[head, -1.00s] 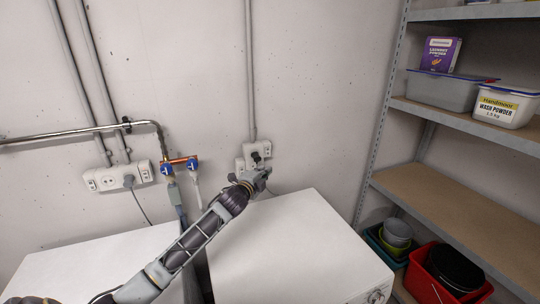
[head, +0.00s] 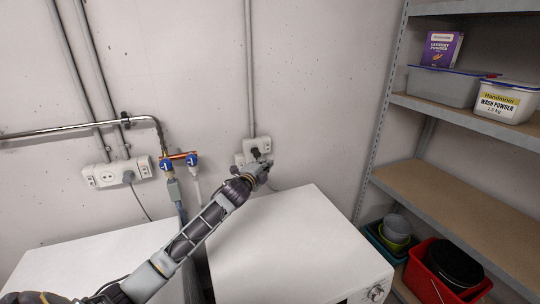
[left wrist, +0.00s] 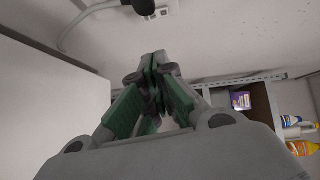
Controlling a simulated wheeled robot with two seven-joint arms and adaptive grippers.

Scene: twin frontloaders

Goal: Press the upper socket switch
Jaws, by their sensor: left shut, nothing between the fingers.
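The socket box (head: 264,144) is mounted on the wall at the end of a vertical pipe, above the right white machine. A black plug (head: 256,154) sits in it. In the left wrist view, part of the white socket (left wrist: 163,9) and the dark plug (left wrist: 143,5) show at the top edge. My left gripper (head: 267,164) is shut and empty, just below the socket box; I cannot tell whether it touches it. Its green-padded fingers (left wrist: 156,58) are together in the left wrist view. The switch itself is too small to make out. My right gripper is out of view.
Two white machines (head: 295,240) stand below. A shelf unit (head: 455,205) with tubs stands right. The wall between socket and shelf is clear.

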